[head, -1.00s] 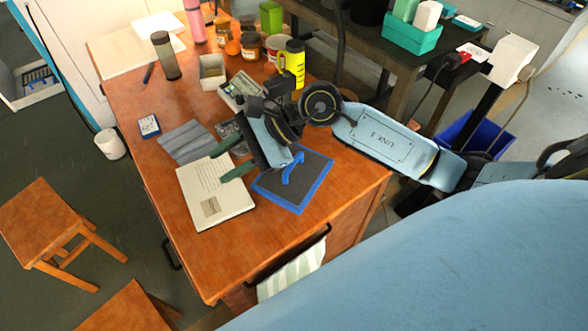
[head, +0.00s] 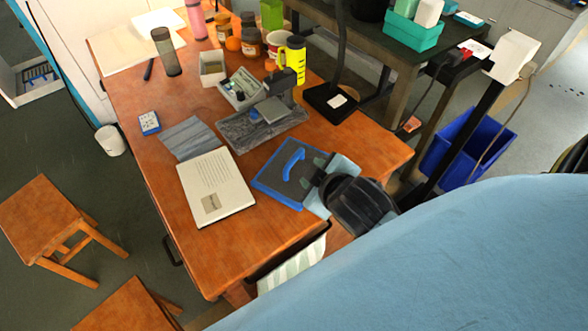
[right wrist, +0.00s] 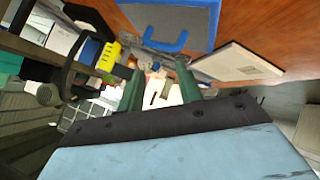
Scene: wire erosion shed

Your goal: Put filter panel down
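The filter panel (head: 275,182) is a dark square with a blue frame and a blue handle (head: 292,162). It lies flat on the wooden table, right of the white booklet. My right gripper (head: 312,173) is by the panel's right side in the head view; my gripper and wrist hide part of that edge. In the right wrist view the panel (right wrist: 172,20) is at the top, with its handle beyond the fingertips. The two green fingers (right wrist: 159,72) are apart with nothing held between them. My left gripper is not in view.
The white booklet (head: 215,188) lies left of the panel. Behind are a grey slab (head: 240,132) bearing a small device, a grey cloth (head: 188,138) and a yellow bottle (head: 294,60). The table's right corner is bare. A blue bin (head: 465,150) stands on the floor beyond.

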